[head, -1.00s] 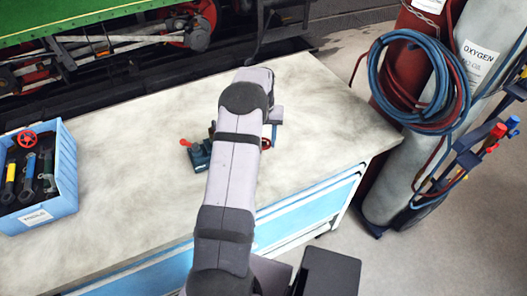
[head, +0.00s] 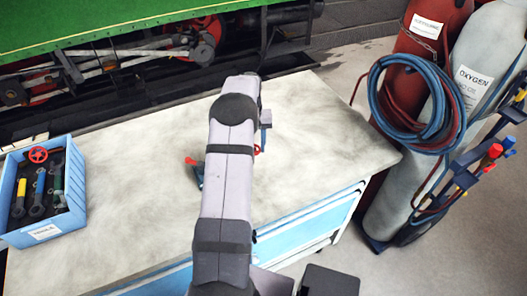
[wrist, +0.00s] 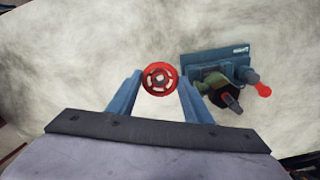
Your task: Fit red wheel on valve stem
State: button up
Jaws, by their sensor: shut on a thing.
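A small red wheel (wrist: 160,79) with a pale hub sits between the two blue fingers of my gripper (wrist: 160,88), which is shut on it. Part of the wheel shows red in the head view (head: 257,149), beside my gripper's blue finger. The valve (wrist: 218,78) stands on the bench to the right of my gripper in the wrist view, on a blue-grey base plate. It has a dark stem (wrist: 231,102) and a red-tipped lever (wrist: 262,90). The wheel is apart from the stem. In the head view my arm hides most of the valve (head: 198,175).
A blue bin (head: 40,233) at the bench's left holds another red wheel (head: 38,154) and several tools. The pale bench top (head: 130,190) is mostly clear. Gas cylinders with a coiled hose (head: 410,110) stand beyond its right edge.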

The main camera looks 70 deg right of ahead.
jog(key=w+a+r+n+p, duration=0.1)
jog(key=w+r+p, duration=0.1)
jog(key=w+r, duration=0.1)
jog(key=w+a+r+n+p, duration=0.1)
jog(key=w+r+n+p, duration=0.1)
jog(key=w+r, duration=0.2)
jog(key=w+a+r+n+p, duration=0.1)
jog(key=w+r+n+p, duration=0.1)
jog(key=w+r+p, duration=0.1)
jog(key=shift+w+a+r, duration=0.1)
jog(key=shift+w+r, duration=0.1)
jog(key=shift+w, duration=0.2)
jog(key=shift+w+a+r, duration=0.1)
jog(key=shift+w+r, duration=0.05)
jog(key=shift+w, duration=0.25)
jog(key=shift+f, duration=0.1)
jog(key=shift+f, duration=0.1)
jog(key=shift+f+b, duration=1.1)
jog(key=shift+f, duration=0.4)
jog(key=shift+f+b, duration=0.65)
jog(key=shift+f, duration=0.9)
dwell(2.4)
dwell(0.4)
jog(key=o, duration=1.1)
